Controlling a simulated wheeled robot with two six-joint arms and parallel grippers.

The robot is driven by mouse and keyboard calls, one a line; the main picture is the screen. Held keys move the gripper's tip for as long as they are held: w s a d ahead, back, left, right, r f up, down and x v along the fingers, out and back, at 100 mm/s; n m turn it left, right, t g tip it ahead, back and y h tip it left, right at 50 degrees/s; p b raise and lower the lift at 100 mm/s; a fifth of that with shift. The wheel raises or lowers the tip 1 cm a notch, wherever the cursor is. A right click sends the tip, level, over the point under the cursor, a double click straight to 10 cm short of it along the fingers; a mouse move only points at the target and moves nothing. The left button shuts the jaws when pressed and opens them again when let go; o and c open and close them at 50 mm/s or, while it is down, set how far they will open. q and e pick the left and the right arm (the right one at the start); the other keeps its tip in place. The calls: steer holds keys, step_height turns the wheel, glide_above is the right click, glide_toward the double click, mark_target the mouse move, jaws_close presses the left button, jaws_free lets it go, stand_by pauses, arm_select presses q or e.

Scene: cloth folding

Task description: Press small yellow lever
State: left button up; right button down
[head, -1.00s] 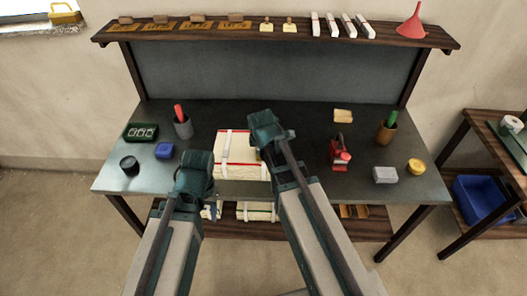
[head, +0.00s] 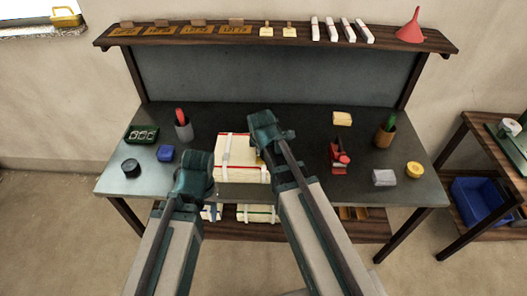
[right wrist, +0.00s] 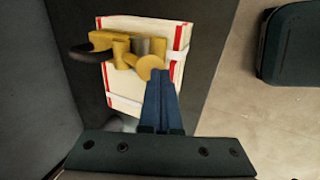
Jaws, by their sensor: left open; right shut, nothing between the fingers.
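In the right wrist view a yellow metal fitting (right wrist: 127,48) lies over a cream block with red edges (right wrist: 172,90). It has a small yellow lever with a round end (right wrist: 151,67) and a black-handled arm (right wrist: 90,53). My right gripper (right wrist: 159,76) is shut and empty, its tips just below the round end; I cannot tell whether they touch. In the head view the right gripper (head: 264,122) is over the block's right back side, and the fitting cannot be made out. The block (head: 242,160) shows white bands. My left gripper (head: 198,160) is open and empty, left of the block.
A red tool (head: 339,158), a grey block (head: 384,177) and a yellow tin (head: 414,169) stand on the right of the dark table (head: 300,187).

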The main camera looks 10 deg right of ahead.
steer(key=w+p+v, duration=0.1)
steer(key=p+v, duration=1.2)
steer(key=shift+d+r, duration=0.15)
steer(key=shift+r, duration=0.5)
steer(key=shift+w, duration=0.1)
steer(key=s+a+f+m+g+b, duration=0.2)
steer(key=s+a+f+m+b, duration=0.2)
steer(key=s+f+m+b, duration=0.1)
steer(key=s+a+f+m+g+b, duration=0.2)
steer(key=s+a+f+m+b, duration=0.2)
steer(key=s, duration=0.6)
step_height(320, 180, down, 4)
steer(key=m+b, duration=0.2)
steer(key=b, duration=0.1)
steer(key=shift+f, duration=0.25)
